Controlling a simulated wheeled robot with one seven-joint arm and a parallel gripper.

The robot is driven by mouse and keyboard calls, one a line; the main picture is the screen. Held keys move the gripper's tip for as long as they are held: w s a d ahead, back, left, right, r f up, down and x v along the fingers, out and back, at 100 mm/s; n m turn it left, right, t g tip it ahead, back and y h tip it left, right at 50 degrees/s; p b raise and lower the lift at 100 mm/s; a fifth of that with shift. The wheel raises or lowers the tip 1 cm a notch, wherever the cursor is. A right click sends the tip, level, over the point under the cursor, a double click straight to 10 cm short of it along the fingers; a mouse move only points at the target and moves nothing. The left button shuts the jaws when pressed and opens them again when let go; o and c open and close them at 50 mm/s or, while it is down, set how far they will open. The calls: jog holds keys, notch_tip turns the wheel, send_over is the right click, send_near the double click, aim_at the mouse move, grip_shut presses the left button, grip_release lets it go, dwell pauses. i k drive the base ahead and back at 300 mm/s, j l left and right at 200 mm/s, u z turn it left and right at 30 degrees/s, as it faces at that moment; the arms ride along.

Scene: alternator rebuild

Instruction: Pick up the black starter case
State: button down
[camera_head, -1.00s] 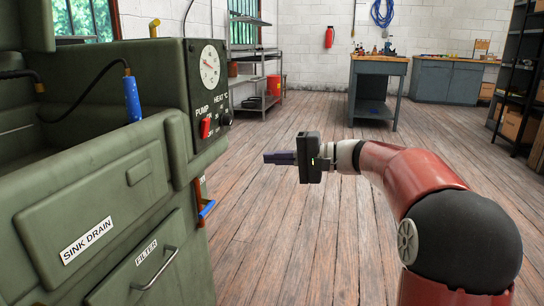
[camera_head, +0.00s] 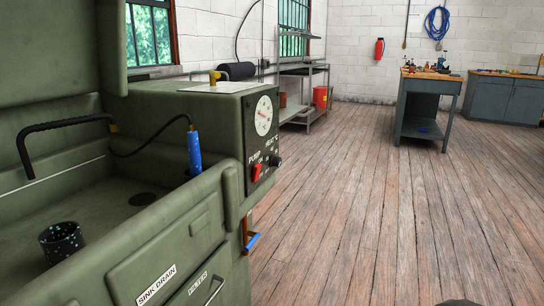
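A black, open-topped cylinder with light specks (camera_head: 62,243) stands in the basin of the green parts washer (camera_head: 180,125), at the lower left. It looks like the black starter case, though no label shows. My gripper is out of view; only a dark sliver of my arm shows at the bottom right edge.
A black faucet (camera_head: 65,124) and a blue-handled brush (camera_head: 194,152) are at the basin. A dark roll (camera_head: 237,71) lies behind the washer. A grey workbench (camera_head: 425,105) stands farther back. The wooden floor (camera_head: 360,190) is clear to the right.

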aim_at(59, 241)
jog(key=j+u, duration=0.1)
jog(key=u, duration=0.8)
jog(key=j+u, duration=0.1)
jog(key=u, duration=0.4)
jog(key=i+u, duration=0.1)
jog(key=u, duration=0.35)
